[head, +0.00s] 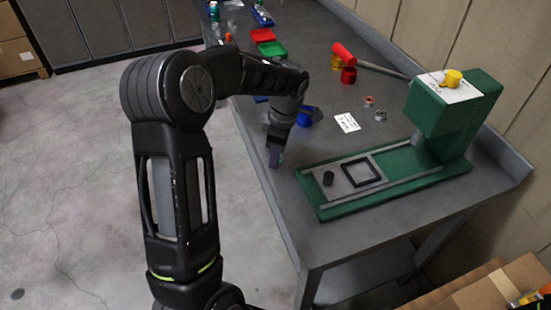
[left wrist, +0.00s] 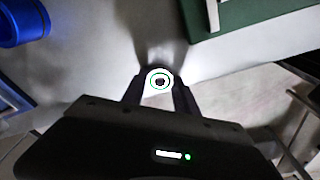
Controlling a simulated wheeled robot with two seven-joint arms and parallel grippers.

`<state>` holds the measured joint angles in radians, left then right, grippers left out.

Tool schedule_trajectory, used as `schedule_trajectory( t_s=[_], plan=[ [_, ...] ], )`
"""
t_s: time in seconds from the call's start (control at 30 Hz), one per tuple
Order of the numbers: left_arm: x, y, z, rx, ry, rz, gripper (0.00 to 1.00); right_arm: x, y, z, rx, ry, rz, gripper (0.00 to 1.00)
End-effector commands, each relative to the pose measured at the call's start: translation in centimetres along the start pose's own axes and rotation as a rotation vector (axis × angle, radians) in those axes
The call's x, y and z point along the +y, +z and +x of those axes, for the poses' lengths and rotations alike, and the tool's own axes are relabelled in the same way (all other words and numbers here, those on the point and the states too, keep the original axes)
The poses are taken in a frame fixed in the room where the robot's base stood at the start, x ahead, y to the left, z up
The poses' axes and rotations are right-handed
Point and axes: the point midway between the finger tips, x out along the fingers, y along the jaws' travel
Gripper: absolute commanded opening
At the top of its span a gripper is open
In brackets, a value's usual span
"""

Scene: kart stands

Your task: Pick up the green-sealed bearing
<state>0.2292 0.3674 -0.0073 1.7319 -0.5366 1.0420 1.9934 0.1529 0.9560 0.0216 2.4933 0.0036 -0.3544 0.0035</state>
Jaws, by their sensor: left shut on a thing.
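The green-sealed bearing (left wrist: 159,80) shows in the left wrist view as a bright ring with a green inner circle and a dark centre. My left gripper (left wrist: 158,92) is shut on it, with one finger on each side. In the head view my left gripper (head: 275,156) points down near the left edge of the grey bench (head: 400,215), left of the green press. The bearing is mostly hidden there by the fingers. I cannot tell its exact height over the bench. My right gripper is not in view.
A green press (head: 452,110) with a long base stands at the right. Two other small bearings (head: 368,101) lie behind, beside a white card (head: 347,123). A blue cup (head: 305,117) stands just behind my gripper. A red-headed mallet (head: 343,53) lies farther back.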

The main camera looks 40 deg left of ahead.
Motion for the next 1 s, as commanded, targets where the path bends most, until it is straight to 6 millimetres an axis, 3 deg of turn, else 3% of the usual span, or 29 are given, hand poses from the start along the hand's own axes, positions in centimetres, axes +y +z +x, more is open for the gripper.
schedule_trajectory(
  t_s=[0.27, 0.7, 1.0],
  plan=[
    [0.1, -0.1, -1.2, 0.000, 0.003, 0.000, 0.00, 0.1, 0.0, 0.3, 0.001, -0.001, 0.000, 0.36],
    [0.1, -1.0, -8.8, -0.001, 0.003, 0.000, 0.00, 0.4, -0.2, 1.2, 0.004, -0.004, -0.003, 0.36],
    [0.0, -1.2, -10.0, 0.000, 0.000, 0.001, 0.00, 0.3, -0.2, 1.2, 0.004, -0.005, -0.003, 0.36]
  ],
)
